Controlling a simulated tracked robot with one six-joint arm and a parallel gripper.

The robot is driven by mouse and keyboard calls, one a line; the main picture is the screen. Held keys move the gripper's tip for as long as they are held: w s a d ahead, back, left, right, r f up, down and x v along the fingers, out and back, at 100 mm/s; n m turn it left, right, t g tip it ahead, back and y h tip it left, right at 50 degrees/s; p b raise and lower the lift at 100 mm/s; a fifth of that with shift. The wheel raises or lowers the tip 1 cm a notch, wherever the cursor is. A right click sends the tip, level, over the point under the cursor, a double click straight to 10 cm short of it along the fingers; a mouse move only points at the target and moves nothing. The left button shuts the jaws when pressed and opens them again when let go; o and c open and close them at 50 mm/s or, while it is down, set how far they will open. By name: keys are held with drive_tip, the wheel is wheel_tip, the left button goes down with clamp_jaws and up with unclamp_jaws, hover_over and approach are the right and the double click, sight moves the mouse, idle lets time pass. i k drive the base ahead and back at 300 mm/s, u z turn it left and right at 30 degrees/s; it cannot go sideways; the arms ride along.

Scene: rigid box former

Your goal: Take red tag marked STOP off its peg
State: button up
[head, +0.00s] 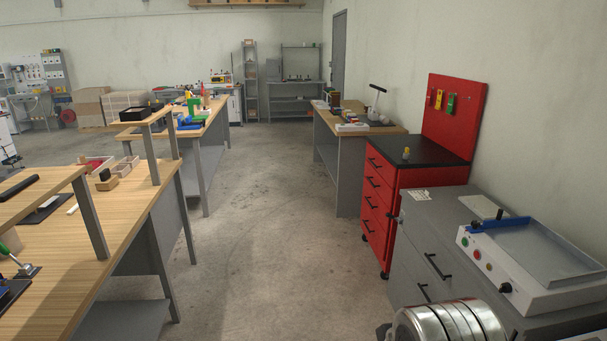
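A red upright board (468,125) stands at the back of a red drawer cabinet on the right. Three small tags hang in a row near its top: one at the left that looks reddish and yellow (431,97), a yellow one in the middle (439,99) and a green one (451,104) at the right. They are too small for me to read any lettering, so I cannot tell which is marked STOP. The pegs are too small to make out. My gripper is not in view.
The red drawer cabinet (380,208) has a black top with a small yellow-topped object (406,153). A grey drawer cabinet (425,250) with a white tray machine (530,262) stands nearer. Wooden benches (120,217) line the left. The concrete floor (275,220) between is clear.

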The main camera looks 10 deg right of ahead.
sight(429, 94)
drive_tip(key=u, duration=0.05)
drive_tip(key=i, duration=5.7)
